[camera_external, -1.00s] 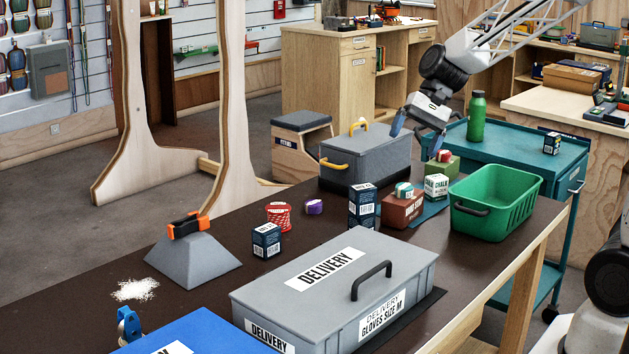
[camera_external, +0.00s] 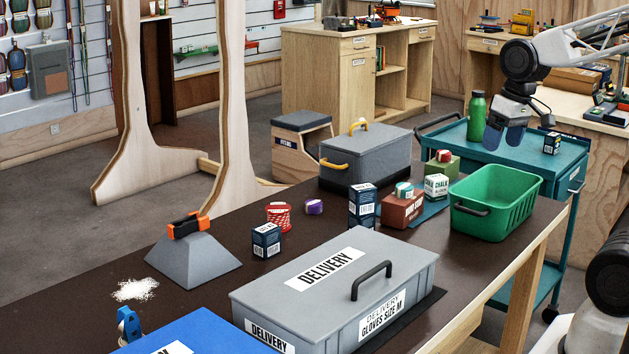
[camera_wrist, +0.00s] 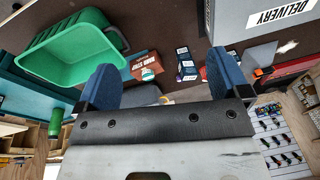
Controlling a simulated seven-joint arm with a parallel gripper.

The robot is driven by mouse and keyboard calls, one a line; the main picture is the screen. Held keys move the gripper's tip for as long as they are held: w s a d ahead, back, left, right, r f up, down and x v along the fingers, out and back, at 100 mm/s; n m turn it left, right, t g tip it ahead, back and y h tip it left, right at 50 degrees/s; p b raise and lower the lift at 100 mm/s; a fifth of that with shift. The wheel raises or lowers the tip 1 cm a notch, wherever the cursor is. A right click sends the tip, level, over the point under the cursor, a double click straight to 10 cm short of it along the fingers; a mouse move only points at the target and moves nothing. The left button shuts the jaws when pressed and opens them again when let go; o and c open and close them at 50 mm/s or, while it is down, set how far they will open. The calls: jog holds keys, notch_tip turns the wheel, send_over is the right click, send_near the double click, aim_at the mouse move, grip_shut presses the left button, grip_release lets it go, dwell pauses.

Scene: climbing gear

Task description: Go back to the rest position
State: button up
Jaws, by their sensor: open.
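My gripper (camera_external: 505,138) is raised above the teal cart at the right of the external view, clear of the dark table. Its blue fingers point down and hold nothing. In the wrist view my gripper (camera_wrist: 165,85) shows its two blue fingers spread wide apart with an empty gap. Beyond the gap a brown box (camera_wrist: 145,66) and dark boxes lie on the table.
The teal cart (camera_external: 560,170) carries a green bottle (camera_external: 477,116) and a small dark box (camera_external: 551,143). A green basket (camera_external: 495,205), a grey delivery box (camera_external: 335,290), a grey toolbox (camera_external: 365,155) and small boxes stand on the table (camera_external: 200,310).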

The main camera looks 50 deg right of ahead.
jog(key=shift+s+d+n+t+h, duration=0.1)
jog(key=shift+s+d+n+h, duration=0.15)
jog(key=shift+s, duration=0.35)
jog(key=shift+s+d+n+t+h, duration=0.1)
jog(key=shift+s+d+n+h, duration=0.1)
jog(key=shift+s, duration=0.4)
jog(key=shift+s+d+n+t+h, duration=0.15)
jog(key=shift+s+d+n, duration=0.1)
jog(key=shift+s, duration=0.35)
